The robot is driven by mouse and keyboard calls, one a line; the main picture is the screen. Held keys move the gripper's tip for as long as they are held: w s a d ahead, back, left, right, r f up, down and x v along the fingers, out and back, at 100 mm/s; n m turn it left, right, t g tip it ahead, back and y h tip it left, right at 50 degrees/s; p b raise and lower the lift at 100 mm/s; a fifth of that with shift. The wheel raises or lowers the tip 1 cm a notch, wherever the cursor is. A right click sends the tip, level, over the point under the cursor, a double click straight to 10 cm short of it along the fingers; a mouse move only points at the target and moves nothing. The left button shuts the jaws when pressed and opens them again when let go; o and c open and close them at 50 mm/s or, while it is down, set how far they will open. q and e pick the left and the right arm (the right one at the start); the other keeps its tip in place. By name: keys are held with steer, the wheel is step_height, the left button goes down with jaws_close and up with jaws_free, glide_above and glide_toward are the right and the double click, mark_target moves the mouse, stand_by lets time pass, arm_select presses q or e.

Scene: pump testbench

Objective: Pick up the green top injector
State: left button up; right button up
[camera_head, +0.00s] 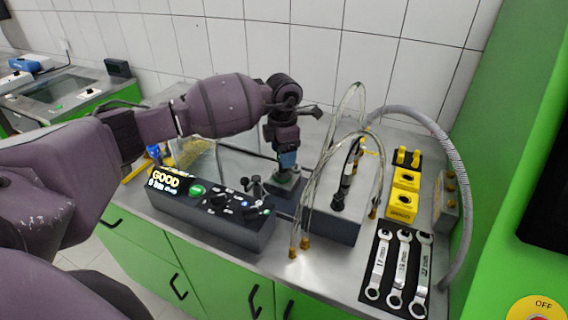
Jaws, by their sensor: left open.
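My left arm reaches in from the left across the bench, and its gripper (288,165) points down over a small grey block at the middle of the bench. The gripper is open. A small green part, likely the green top injector (284,177), shows just under the fingertips on that block. Most of it is hidden by the gripper, and I cannot tell whether the fingers touch it. My right gripper is not in view.
A dark control box (210,213) with a GOOD display stands in front. To the right are a grey pump box (333,222) with clear hoses, yellow blocks (402,205), a wrench tray (377,307) and a thick grey hose (462,190). A tiled wall closes the back.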

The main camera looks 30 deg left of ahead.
arm_select(q)
steer(key=shift+f, duration=0.9)
steer(key=shift+r, duration=0.1)
steer(key=c, duration=1.2)
steer(key=shift+o, duration=0.2)
